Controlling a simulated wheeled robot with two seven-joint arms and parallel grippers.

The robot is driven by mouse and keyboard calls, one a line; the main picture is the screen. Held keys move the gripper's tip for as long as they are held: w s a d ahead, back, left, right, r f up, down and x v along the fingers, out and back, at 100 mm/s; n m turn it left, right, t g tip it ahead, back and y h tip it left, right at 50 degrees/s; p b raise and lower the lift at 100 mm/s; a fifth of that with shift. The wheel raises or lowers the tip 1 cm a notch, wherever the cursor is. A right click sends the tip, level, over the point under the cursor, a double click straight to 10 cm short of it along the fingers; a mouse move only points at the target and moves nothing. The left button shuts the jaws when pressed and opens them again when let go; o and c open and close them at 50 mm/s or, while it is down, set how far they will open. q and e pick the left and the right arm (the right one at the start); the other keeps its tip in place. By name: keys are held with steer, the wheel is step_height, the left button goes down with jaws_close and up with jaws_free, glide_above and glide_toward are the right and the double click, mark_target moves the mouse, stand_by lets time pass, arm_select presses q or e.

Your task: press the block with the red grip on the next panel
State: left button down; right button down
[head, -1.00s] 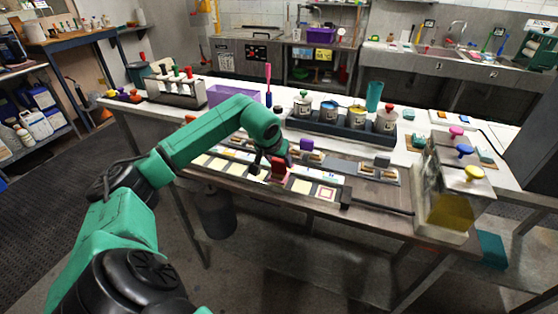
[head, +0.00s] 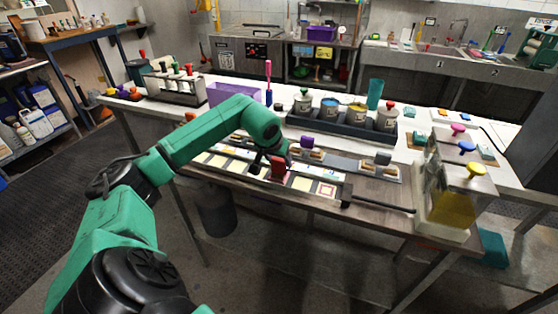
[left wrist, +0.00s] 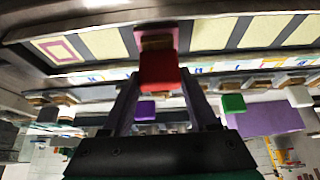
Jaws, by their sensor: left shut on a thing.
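My left gripper (head: 270,163) is shut on the block with the red grip (head: 280,169), over the strip of pale panels along the bench's front edge. In the left wrist view the red grip (left wrist: 158,71) is between the fingers, with the block's pinkish base (left wrist: 155,39) beyond it. The base hides part of the strip, and I cannot tell whether it touches. Pale yellow panels show on both sides, including a plain one (head: 301,185). The end panel (head: 326,191) bears a red square outline; it also shows in the left wrist view (left wrist: 59,49). My right gripper is not in view.
Behind the strip are blocks with a purple grip (head: 306,142) and a grey grip (head: 383,158). A dark tray (head: 330,131) of lidded buckets stands farther back. A dark bar (head: 375,203) lies right of the strip.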

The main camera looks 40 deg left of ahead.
arm_select(q)
steer(key=shift+r, duration=0.1)
steer(key=shift+r+p, duration=2.9)
steer(key=shift+r, duration=0.55)
